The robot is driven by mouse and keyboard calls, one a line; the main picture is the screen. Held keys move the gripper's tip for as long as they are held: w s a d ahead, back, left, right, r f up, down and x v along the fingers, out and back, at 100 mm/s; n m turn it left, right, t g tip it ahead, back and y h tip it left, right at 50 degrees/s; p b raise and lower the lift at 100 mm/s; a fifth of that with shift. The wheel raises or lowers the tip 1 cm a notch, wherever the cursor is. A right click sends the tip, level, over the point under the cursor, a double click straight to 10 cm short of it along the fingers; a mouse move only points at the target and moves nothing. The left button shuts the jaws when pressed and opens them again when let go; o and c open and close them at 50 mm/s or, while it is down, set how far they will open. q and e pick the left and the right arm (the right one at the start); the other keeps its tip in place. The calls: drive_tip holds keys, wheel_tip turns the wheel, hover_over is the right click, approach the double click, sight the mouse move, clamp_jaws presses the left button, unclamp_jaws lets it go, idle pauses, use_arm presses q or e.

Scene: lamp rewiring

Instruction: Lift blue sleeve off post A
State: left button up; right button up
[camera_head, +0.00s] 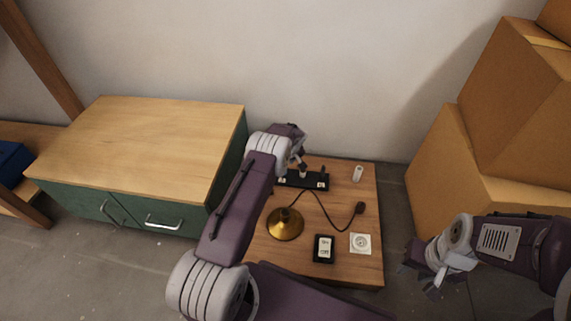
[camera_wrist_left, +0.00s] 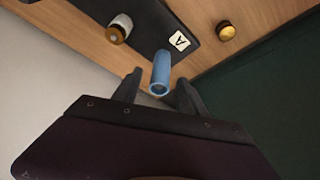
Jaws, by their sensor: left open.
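The blue sleeve (camera_wrist_left: 160,74) stands on the black board (camera_wrist_left: 150,22) beside a white label marked A (camera_wrist_left: 180,41) in the left wrist view. Its open end faces the camera; post A inside it cannot be made out clearly. My left gripper (camera_wrist_left: 158,92) is open, with one finger on each side of the sleeve near its free end. I cannot tell whether the fingers touch it. In the head view the left gripper (camera_head: 300,163) is over the black board (camera_head: 312,181), and the sleeve is not distinguishable there. My right gripper (camera_head: 425,275) is open and empty, right of the table.
On the wooden table (camera_head: 378,190) are a brass lamp base (camera_head: 285,225), a dark cord ending in a plug (camera_head: 360,208), a black-framed switch (camera_head: 323,248), a white socket (camera_head: 360,243) and a white cylinder (camera_head: 358,173). A green cabinet (camera_head: 150,150) stands left, cardboard boxes (camera_head: 450,150) right.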

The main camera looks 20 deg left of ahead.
use_arm(q)
drive_tip(key=b+x, duration=0.3)
drive_tip(key=x, duration=0.1)
drive_tip(key=shift+f, duration=0.25)
drive_tip(key=shift+a, duration=0.1)
use_arm(e)
wheel_tip(320, 180, down, 4)
drive_tip(key=shift+f, duration=0.2)
use_arm(q)
drive_tip(key=shift+r, duration=0.1)
use_arm(e)
drive_tip(key=shift+r, duration=0.1)
use_arm(q)
clamp_jaws()
drive_tip(key=shift+r, duration=0.1)
